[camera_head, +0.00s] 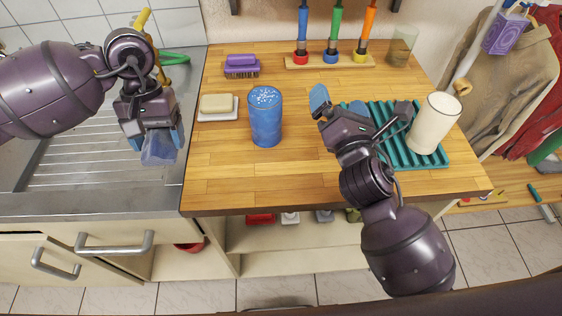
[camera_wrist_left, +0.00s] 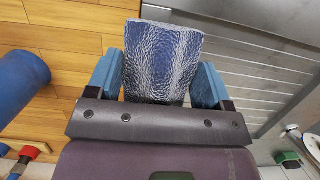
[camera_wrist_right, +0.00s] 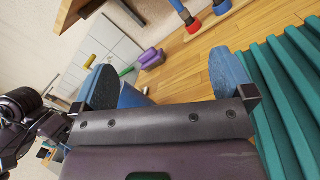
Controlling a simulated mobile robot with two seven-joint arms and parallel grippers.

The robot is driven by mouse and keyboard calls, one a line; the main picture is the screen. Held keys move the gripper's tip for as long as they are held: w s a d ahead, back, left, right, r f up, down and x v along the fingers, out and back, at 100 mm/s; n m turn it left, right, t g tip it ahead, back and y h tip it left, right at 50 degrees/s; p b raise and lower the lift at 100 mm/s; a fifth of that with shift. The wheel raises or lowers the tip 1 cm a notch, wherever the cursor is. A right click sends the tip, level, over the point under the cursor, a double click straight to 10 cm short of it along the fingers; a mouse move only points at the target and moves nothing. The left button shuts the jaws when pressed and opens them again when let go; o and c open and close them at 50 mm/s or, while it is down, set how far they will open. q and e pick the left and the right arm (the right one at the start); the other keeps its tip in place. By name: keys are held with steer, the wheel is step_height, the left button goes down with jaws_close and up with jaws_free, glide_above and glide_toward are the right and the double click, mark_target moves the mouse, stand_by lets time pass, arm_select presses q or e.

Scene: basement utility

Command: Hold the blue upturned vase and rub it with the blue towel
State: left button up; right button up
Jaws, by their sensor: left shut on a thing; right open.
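The blue vase (camera_head: 265,122) stands on the wooden counter, with white specks on its upper face. It also shows at the left edge of the left wrist view (camera_wrist_left: 22,82) and partly between the fingers in the right wrist view (camera_wrist_right: 132,97). My left gripper (camera_head: 157,139) is shut on the blue towel (camera_head: 160,152), held over the sink drainboard, left of the vase. The towel fills the space between the fingers in the left wrist view (camera_wrist_left: 162,62). My right gripper (camera_head: 359,106) is open and empty, to the right of the vase and apart from it.
A soap bar (camera_head: 216,103) on a white dish and a purple brush (camera_head: 241,66) lie left of the vase. A teal ribbed mat (camera_head: 428,159) with a cream cup (camera_head: 434,124) is at right. Colourful-handled tools stand in a wooden rack (camera_head: 330,63) behind. The front counter is clear.

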mark_target(270, 131)
steer(key=s+a+f+n, duration=0.2)
steer(key=a, duration=0.1)
steer(key=s+a+f+n+g+y, duration=0.1)
steer(key=s+a+f+n, duration=0.1)
steer(key=s+a+n, duration=0.1)
steer(key=s+a+f+n, duration=0.2)
steer(key=a+f, duration=0.1)
steer(key=a, duration=0.2)
steer(key=shift+s+a+f+g, duration=0.1)
steer(key=shift+s+a+g, duration=0.1)
steer(key=shift+s+g, duration=0.15)
steer(key=shift+a+n, duration=0.15)
steer(key=shift+n, duration=0.15)
steer(key=shift+w+a, duration=0.1)
steer(key=shift+w, duration=0.15)
steer(key=w, duration=0.3)
steer(key=w+a, duration=0.1)
steer(key=w, duration=0.3)
steer(key=w+a, duration=0.1)
steer(key=w, duration=0.3)
steer(key=shift+f, duration=0.1)
steer(key=c, duration=1)
